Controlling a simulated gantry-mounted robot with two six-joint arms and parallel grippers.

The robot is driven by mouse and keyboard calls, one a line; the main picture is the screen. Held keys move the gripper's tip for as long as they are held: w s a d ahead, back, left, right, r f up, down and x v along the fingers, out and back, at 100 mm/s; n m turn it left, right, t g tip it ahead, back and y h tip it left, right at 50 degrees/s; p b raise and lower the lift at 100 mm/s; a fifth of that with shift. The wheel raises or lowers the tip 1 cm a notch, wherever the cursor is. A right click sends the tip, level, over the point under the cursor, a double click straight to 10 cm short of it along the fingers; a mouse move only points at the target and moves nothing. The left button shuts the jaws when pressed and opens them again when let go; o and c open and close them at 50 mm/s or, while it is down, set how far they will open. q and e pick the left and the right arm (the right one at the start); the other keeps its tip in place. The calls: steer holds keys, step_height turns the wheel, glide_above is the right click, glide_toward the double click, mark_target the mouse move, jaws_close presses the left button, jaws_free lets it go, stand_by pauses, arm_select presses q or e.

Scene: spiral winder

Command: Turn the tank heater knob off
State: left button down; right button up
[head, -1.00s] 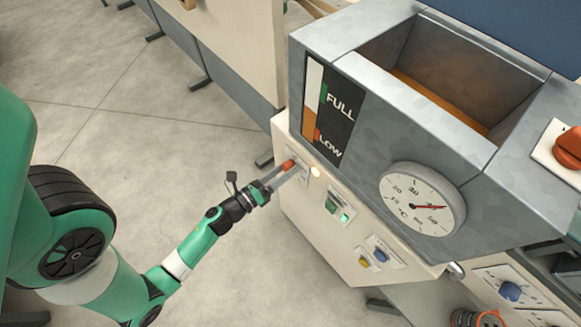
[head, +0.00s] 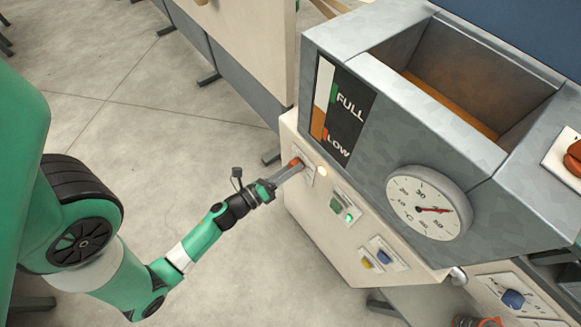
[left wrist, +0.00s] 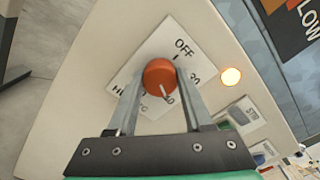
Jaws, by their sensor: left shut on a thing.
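The tank heater knob (head: 297,164) is a round orange-red knob on the cream front panel, below the LOW end of the level gauge. In the left wrist view the knob (left wrist: 159,77) sits on a white label plate (left wrist: 186,48) with OFF at its top and 20 to the right. A white pointer mark on the knob faces down and to the right, away from OFF. My left gripper (head: 299,170) is shut on the knob, one finger on each side; the fingers hide part of the label. My right gripper is out of view.
A lit amber lamp (head: 322,171) is beside the knob. A green switch (head: 339,206) and a plate with yellow and blue controls (head: 383,253) are lower right. The grey tank with a round temperature dial (head: 428,203) overhangs the panel. The floor at left is open.

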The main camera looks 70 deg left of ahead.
arm_select(q)
steer(key=n+p, duration=0.9)
steer(key=n, duration=1.4)
steer(key=shift+f, duration=0.1)
stand_by(0.4)
steer(key=shift+c, duration=1.5)
jaws_free()
